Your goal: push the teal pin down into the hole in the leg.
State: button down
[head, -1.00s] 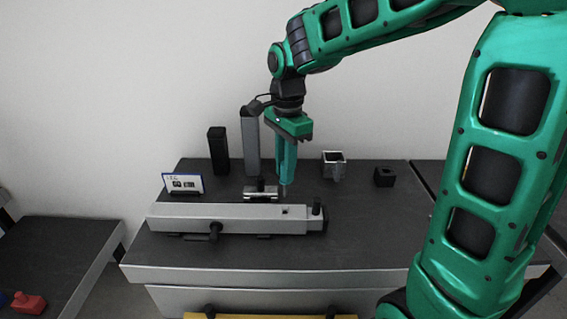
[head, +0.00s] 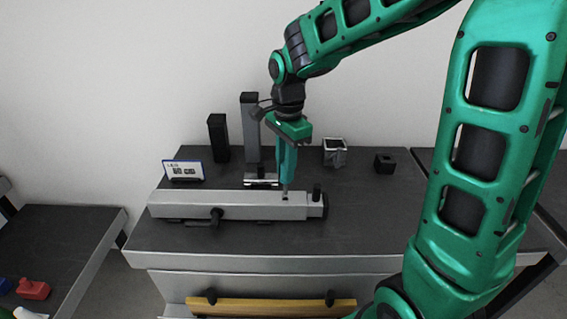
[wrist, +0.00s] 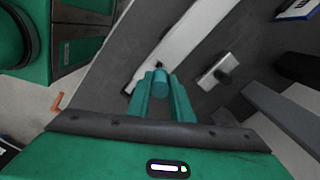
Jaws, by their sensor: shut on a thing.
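The leg (head: 230,206) is a long light-grey bar lying across the dark bench, with a small dark hole (head: 285,197) near its right end. My gripper (head: 286,184) points down just above that hole in the head view. In the wrist view my gripper (wrist: 160,95) is shut on the teal pin (wrist: 160,82), a round teal piece between the two teal fingers. The leg (wrist: 185,28) runs diagonally beyond the fingers there. The pin's lower end is too small in the head view to tell whether it touches the hole.
Behind the leg stand a black post (head: 218,138), a tall grey post (head: 251,130), a small card (head: 184,170) and a silver square holder (head: 335,152). A black block (head: 385,163) sits to the right. The bench front is clear.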

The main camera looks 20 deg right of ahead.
aim_at(285, 193)
jog(key=shift+f, duration=3)
jog(key=c, duration=1.5)
grip_release()
notch_tip(285, 193, up, 10)
jog(key=shift+w+d+r, duration=0.1)
jog(key=shift+d+r, duration=0.1)
jog(key=shift+r, duration=0.15)
